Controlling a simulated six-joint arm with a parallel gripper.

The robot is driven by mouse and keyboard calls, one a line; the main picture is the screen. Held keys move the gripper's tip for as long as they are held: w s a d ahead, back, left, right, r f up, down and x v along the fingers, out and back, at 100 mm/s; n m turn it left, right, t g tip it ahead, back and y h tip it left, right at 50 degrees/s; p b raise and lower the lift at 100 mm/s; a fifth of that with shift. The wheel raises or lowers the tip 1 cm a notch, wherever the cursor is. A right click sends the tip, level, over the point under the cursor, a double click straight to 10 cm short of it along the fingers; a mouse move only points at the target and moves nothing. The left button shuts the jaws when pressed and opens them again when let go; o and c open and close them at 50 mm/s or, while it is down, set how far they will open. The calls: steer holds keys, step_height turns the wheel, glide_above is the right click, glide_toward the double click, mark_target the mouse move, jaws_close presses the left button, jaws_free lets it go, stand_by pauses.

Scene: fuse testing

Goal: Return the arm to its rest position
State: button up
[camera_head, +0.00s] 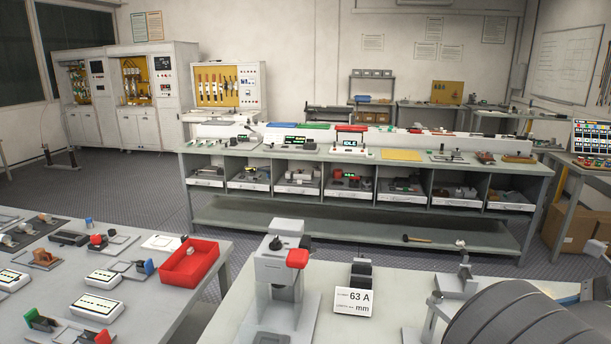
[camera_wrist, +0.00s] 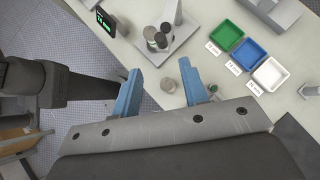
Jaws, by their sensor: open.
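My gripper (camera_wrist: 161,95) shows in the wrist view with its two blue fingers spread apart. Nothing is held between them. A small grey round piece (camera_wrist: 168,85) shows between the fingertips, on the pale bench (camera_wrist: 205,72) below and apart from them. In the head view I cannot make out my gripper's fingers.
In the wrist view, green (camera_wrist: 227,35), blue (camera_wrist: 249,54) and white (camera_wrist: 268,74) trays, a grey stand (camera_wrist: 157,40) and a display (camera_wrist: 107,22) sit on the bench.

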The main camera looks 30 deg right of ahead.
steer(key=x, duration=1.4)
steer(key=shift+a, duration=0.1)
steer(key=shift+s, duration=0.1)
steer(key=shift+s+r, duration=0.1)
steer(key=shift+r, duration=0.05)
steer(key=v, duration=1.7)
steer(key=x, duration=1.7)
steer(key=shift+w+a, duration=0.1)
steer(key=shift+w, duration=0.1)
steer(key=shift+a+m+h, duration=0.4)
steer(key=shift+a+m, duration=0.1)
steer(key=shift+a, duration=0.05)
